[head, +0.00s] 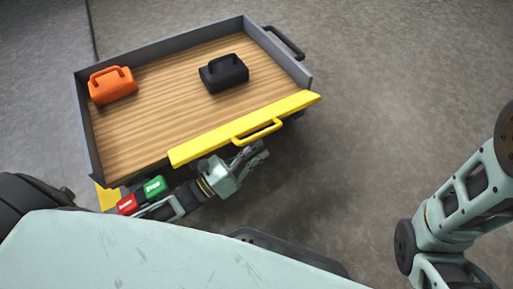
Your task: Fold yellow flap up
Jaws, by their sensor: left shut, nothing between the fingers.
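The yellow flap (205,149) is a long strip along the near side of a grey-walled cart bed with a wood floor (150,125). A yellow bar handle (257,131) sticks out from its near face. Whether the flap lies flat or is tilted is hard to tell from this angle. My left gripper (259,153) is just below the handle in the picture, on the near side of the flap. Its fingers are shut and hold nothing. Contact with the flap's underside cannot be made out. My right arm shows at the right; its gripper is out of view.
An orange can (112,86) and a black can (224,74) stand in the bed. A dark handle (285,43) is on its far right wall. Red (127,204) and green (154,187) lettered blocks sit near the front left corner. Floor to the right is clear.

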